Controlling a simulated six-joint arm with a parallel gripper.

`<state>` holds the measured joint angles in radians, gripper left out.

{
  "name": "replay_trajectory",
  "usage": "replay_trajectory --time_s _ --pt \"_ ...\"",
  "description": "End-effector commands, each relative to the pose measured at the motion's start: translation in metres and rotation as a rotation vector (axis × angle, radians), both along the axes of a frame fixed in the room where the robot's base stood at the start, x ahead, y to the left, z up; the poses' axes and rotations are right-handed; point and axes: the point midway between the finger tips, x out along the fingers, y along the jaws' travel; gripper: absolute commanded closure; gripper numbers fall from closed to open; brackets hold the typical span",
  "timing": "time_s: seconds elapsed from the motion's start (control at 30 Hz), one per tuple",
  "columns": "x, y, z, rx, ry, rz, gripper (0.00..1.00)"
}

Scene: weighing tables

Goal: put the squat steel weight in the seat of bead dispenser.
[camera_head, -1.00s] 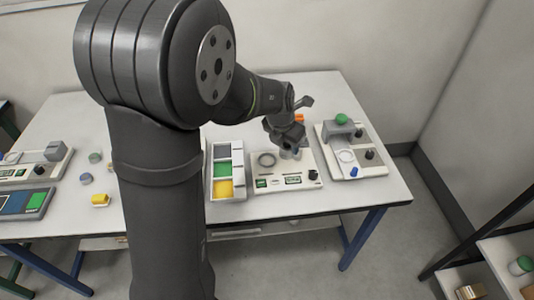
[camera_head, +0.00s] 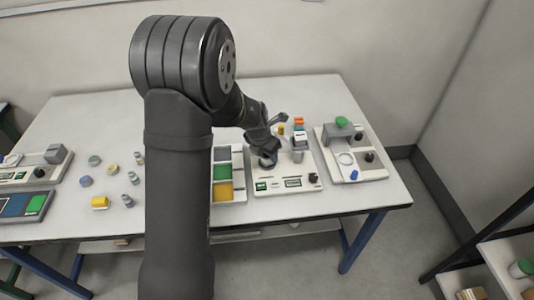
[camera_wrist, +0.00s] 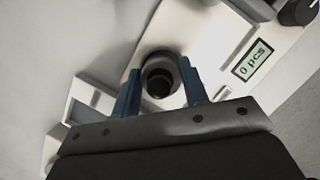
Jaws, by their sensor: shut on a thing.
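My gripper (camera_wrist: 160,90) is low over the left part of the middle device (camera_head: 285,191), where a ring seat showed earlier. Its two blue fingers are closed on the sides of a round, dark grey metal piece, which I take for the squat steel weight (camera_wrist: 159,83). In the wrist view, a round rim surrounds or underlies it. I cannot tell whether it is seated or held just above. In the head view, the gripper hides the weight and most of the seat. The wrist view shows the device's display (camera_wrist: 253,60) reading "0 pcs". I cannot tell for sure which device is the bead dispenser.
A tray with grey, green and yellow compartments (camera_head: 242,164) is close on the left.

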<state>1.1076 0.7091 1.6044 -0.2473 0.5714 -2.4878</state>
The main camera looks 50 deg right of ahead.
Motion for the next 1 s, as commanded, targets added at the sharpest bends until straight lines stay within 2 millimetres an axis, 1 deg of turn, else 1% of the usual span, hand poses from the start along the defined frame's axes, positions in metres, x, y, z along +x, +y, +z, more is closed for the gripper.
replay_trajectory --time_s 0.23,0.27,0.3,0.37,0.63,0.77,0.87,1.0 --pt "0.0 0.0 -0.003 -0.001 -0.001 0.0 0.98" --pt "0.0 0.0 -0.003 0.0 0.0 0.0 0.56" --pt "0.0 0.0 -0.003 0.0 0.0 0.0 0.48" --pt "0.0 0.0 -0.003 0.0 0.0 0.0 0.38" --pt "0.0 0.0 -0.002 0.0 0.0 0.0 0.38" --pt "0.0 0.001 0.005 -0.001 -0.001 0.0 0.38" --pt "0.0 0.004 0.017 -0.003 -0.002 0.0 0.38" --pt "0.0 0.012 0.042 -0.003 -0.002 0.0 0.38"
